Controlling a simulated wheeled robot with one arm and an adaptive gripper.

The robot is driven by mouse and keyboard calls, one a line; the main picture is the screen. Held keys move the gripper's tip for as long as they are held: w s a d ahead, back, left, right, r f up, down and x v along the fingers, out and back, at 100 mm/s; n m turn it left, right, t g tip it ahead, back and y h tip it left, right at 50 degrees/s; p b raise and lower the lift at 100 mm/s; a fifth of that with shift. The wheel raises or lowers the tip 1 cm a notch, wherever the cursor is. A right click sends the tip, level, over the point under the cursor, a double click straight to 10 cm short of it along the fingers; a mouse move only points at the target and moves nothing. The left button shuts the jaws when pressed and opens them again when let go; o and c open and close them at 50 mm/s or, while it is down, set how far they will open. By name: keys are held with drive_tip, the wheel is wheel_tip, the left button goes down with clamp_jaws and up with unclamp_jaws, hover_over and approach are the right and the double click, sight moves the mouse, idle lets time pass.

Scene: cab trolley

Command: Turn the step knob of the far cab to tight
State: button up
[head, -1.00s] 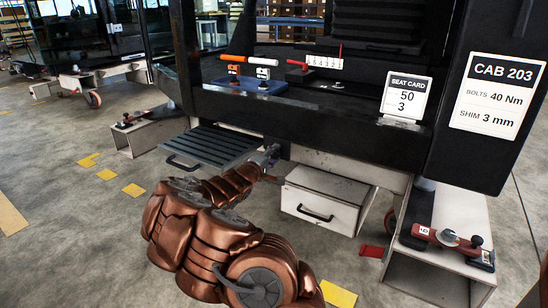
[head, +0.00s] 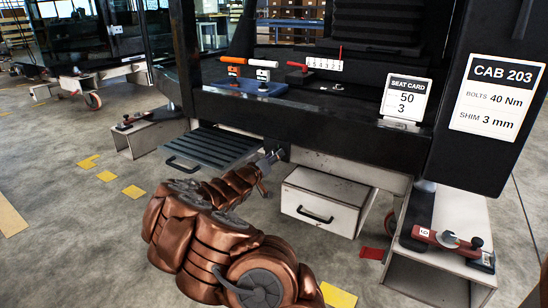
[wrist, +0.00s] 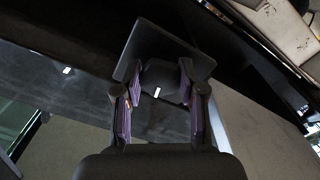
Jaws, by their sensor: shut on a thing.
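My gripper (head: 270,160) reaches to the right end of the ribbed dark step (head: 205,148) under the sill of the cab marked CAB 203. In the wrist view my gripper (wrist: 160,103) has its two purple-sided fingers closed on both sides of a dark knob (wrist: 160,76). The knob has a short white mark on its face, and a dark square plate (wrist: 172,42) lies behind it. In the head view the knob is mostly hidden by my gripper and cannot be made out clearly. No tight or loose lettering is readable.
A white drawer box (head: 320,200) stands just right of my gripper. A red clamp tool (head: 447,240) lies on a stand at the right. The CAB 203 card (head: 496,95) hangs on the cab. Another cab (head: 85,40) stands back left. The floor at left is open.

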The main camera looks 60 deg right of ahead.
drive_tip(key=shift+m, duration=1.5)
drive_tip(key=o, duration=1.2)
drive_tip(key=shift+c, duration=0.2)
drive_tip(key=shift+a, duration=0.15)
drive_tip(key=a, duration=1.1)
drive_tip(key=shift+s+a, duration=0.25)
drive_tip(key=shift+a, duration=0.1)
